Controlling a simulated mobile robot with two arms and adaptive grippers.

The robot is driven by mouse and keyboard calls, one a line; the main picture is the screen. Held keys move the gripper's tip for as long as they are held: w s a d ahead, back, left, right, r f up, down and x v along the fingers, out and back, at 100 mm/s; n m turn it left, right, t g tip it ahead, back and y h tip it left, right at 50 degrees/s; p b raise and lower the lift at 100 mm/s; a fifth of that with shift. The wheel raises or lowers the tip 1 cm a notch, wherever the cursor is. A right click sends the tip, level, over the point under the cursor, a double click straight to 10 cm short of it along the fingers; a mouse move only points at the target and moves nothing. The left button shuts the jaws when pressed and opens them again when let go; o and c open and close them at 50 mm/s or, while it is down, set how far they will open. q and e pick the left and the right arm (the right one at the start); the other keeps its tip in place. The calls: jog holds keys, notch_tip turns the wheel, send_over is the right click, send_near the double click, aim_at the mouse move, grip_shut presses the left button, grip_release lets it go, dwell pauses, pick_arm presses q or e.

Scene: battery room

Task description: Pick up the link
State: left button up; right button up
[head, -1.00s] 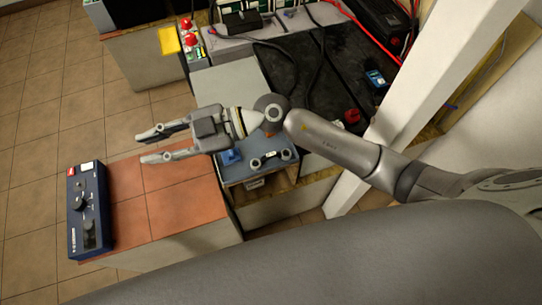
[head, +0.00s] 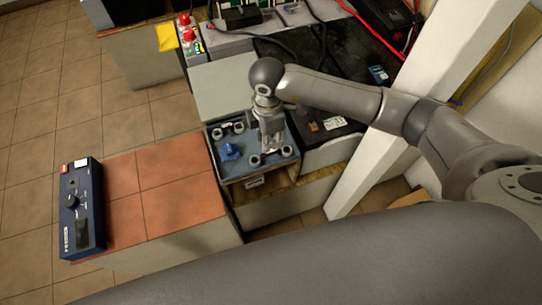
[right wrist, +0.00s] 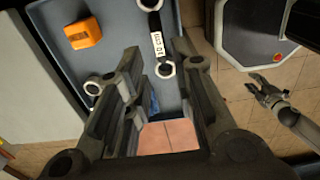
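A dark link with pale ring ends (head: 270,158) lies near the front edge of a blue tray (head: 236,172). In the right wrist view this link (right wrist: 157,40) bears a "10 cm" label. A second link (head: 228,130) lies farther back in the tray and is partly behind a finger in the wrist view (right wrist: 95,86). My right gripper (head: 269,143) points down above the labelled link, fingers apart and empty; contact is not visible. In the wrist view, its fingers (right wrist: 158,55) spread towards the link. My left gripper (right wrist: 265,90) shows at the right, its finger gap unclear.
A blue part (head: 230,151) and an orange part (right wrist: 83,33) also lie in the tray. A tiled bench top (head: 165,190) with a blue meter box (head: 82,210) is to the left. A white post (head: 425,100) stands at the right. Batteries and cables crowd the back.

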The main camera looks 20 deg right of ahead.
jog(key=shift+w+d+f+b, duration=0.1)
jog(key=shift+d+f+b, duration=0.1)
jog(key=shift+f+b, duration=1.35)
jog(key=shift+d+f+b, duration=0.15)
jog(key=shift+f+b, duration=0.9)
jog(key=shift+f, duration=0.95)
jog(key=shift+r, duration=0.1)
jog(key=shift+c, duration=0.2)
grip_shut()
